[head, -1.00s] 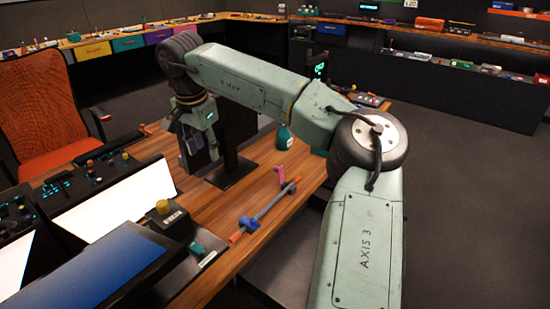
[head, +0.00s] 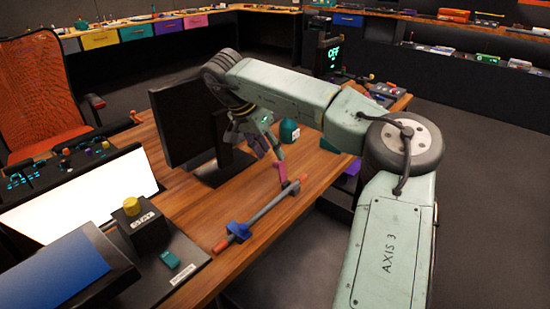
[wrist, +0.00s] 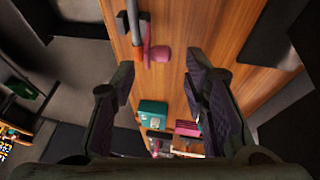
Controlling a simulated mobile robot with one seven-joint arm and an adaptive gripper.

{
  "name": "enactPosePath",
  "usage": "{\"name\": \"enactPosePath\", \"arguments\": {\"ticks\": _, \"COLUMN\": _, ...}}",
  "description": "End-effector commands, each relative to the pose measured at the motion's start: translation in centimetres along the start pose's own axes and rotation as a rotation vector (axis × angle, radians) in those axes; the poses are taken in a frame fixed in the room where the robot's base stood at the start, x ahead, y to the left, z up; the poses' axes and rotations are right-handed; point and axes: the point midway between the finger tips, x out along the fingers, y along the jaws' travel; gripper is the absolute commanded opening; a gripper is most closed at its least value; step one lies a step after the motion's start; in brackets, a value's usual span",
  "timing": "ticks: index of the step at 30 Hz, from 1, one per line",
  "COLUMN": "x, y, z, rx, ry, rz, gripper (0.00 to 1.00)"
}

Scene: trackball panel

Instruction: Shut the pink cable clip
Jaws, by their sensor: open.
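The pink cable clip (head: 282,170) is at the far end of a grey rod (head: 268,206) with orange ends, lying along the wooden desk. Its pink flap stands up from the rod, so the clip looks open. In the wrist view the pink clip (wrist: 158,53) shows just beyond the fingertips, beside the rod (wrist: 133,18). My gripper (head: 262,150) is above the desk, close to the clip on its far left side, with fingers pointing down. In the wrist view my gripper (wrist: 158,82) is open, with nothing between its fingers.
A blue clip (head: 238,230) sits at the rod's near end. A yellow-button box (head: 140,222) is at the near left. Desk right of the rod is clear.

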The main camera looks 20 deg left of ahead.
Motion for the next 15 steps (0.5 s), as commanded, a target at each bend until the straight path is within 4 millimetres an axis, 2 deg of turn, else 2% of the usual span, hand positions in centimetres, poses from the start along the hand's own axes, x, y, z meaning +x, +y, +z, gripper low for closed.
{"name": "enactPosePath", "arguments": {"ticks": 3, "x": 1.9, "y": 0.1, "z": 0.0, "rx": 0.0, "ry": -0.002, "rz": 0.002, "gripper": 0.41}}
{"name": "enactPosePath", "arguments": {"ticks": 6, "x": 3.0, "y": 0.0, "z": 0.0, "rx": -0.001, "ry": -0.002, "rz": 0.0, "gripper": 0.41}}
{"name": "enactPosePath", "arguments": {"ticks": 15, "x": 3.9, "y": 0.0, "z": 0.0, "rx": -0.001, "ry": 0.0, "rz": 0.0, "gripper": 0.41}}
